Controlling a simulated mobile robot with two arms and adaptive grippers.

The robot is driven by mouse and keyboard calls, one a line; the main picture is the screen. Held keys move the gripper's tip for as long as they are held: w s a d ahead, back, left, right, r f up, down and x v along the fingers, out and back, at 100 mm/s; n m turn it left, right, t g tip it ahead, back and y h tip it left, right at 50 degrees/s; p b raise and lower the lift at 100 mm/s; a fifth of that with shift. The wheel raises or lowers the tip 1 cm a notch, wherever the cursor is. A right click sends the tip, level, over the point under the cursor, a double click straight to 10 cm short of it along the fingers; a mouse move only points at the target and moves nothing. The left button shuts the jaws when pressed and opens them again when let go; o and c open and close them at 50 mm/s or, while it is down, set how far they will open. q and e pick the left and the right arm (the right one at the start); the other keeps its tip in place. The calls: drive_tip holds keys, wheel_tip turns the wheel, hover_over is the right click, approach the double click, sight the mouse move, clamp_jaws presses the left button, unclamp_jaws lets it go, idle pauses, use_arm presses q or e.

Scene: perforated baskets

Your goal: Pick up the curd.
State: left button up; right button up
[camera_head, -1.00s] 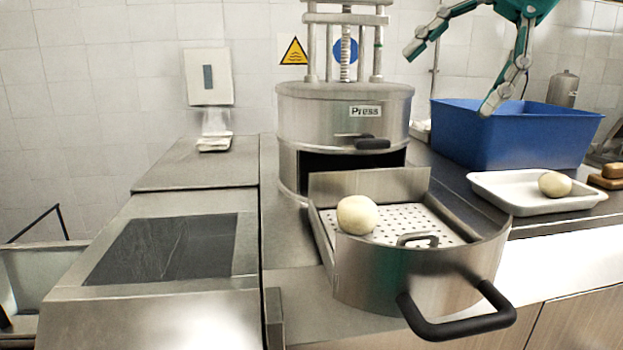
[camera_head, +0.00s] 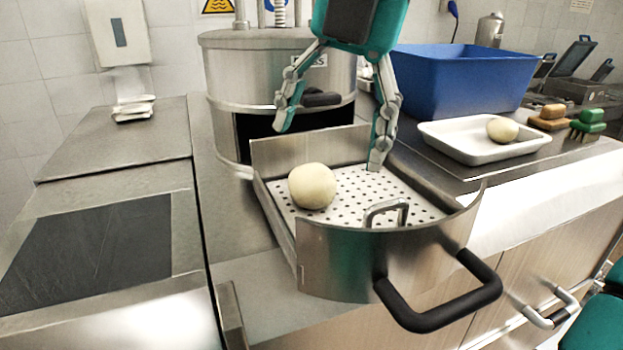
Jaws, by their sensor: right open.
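A pale round curd (camera_head: 312,186) sits on the left part of the perforated plate (camera_head: 424,209) in the pulled-out press drawer (camera_head: 340,265). A second similar pale ball (camera_head: 502,129) lies in a white tray (camera_head: 455,142) at the right; I cannot tell which one the task means. My right gripper (camera_head: 326,148) points down above the drawer, with its fingers spread wide. One fingertip is left of and above the ball in the drawer, the other is to its right near the plate. It holds nothing. My left gripper is not in view.
The steel press (camera_head: 225,85) stands behind the drawer. A blue bin (camera_head: 460,85) stands at the back right. Brown and green brushes (camera_head: 549,117) lie beyond the white tray. The drawer's black handle (camera_head: 440,310) juts out in front. The left steel counter (camera_head: 110,150) is mostly clear.

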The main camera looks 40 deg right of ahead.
sight(316, 169)
drive_tip(key=shift+a+f, duration=0.1)
drive_tip(key=shift+f, duration=0.35)
drive_tip(key=x, duration=0.1)
drive_tip(key=p+x, duration=0.1)
drive_tip(key=x, duration=0.1)
drive_tip(key=p+x, duration=0.1)
drive_tip(key=shift+w+a+f, duration=0.1)
drive_tip(key=shift+a+f, duration=0.05)
drive_tip(key=shift+a, duration=0.15)
drive_tip(key=shift+w+f, duration=0.1)
drive_tip(key=shift+f, duration=0.2)
drive_tip(key=c, duration=0.3)
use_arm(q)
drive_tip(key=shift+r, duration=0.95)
use_arm(e)
drive_tip(key=c, duration=1)
